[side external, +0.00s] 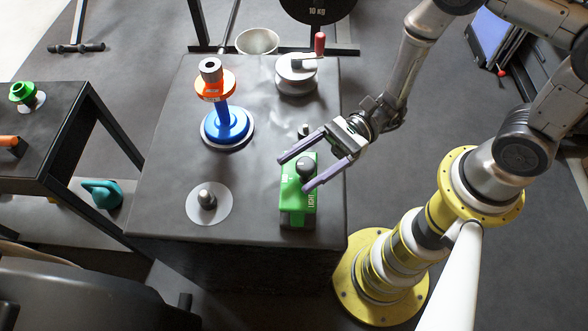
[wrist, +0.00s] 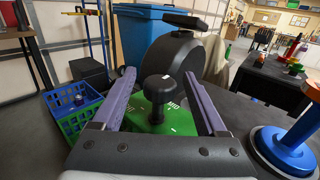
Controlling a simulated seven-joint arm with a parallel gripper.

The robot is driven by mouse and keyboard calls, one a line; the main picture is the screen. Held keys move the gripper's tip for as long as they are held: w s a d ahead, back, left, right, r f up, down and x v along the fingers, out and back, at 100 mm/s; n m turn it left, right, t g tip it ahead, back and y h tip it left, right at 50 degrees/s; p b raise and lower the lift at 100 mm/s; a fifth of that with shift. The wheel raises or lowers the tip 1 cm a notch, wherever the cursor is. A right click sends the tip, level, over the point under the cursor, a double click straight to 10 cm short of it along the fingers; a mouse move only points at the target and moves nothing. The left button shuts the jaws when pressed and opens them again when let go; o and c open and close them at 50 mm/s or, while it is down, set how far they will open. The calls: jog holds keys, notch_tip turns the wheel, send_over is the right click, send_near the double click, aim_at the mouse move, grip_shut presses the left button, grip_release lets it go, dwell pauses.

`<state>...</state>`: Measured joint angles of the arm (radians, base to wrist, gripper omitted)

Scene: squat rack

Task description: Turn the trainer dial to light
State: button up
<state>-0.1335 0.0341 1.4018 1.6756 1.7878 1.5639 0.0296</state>
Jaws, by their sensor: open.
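The trainer is a green box (side external: 297,205) with a black dial knob (side external: 306,166) on its top, standing near the table's front right. My gripper (side external: 294,175) is open, with one purple finger on each side of the knob in the picture. In the wrist view the knob (wrist: 160,88) stands between the two open fingers (wrist: 159,77), with gaps on both sides. White marks show on the green top (wrist: 180,122) around it; part of the top is hidden by my gripper. I cannot tell where the dial points.
A blue post with an orange ring (side external: 228,120) stands to the left on the dark table (side external: 165,170). A white disc with a metal peg (side external: 208,200) is at front left. A white crank base with a red handle (side external: 297,75) is at the back.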

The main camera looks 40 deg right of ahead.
jog(key=shift+w+a, duration=0.1)
jog(key=shift+a, duration=1)
grip_shut()
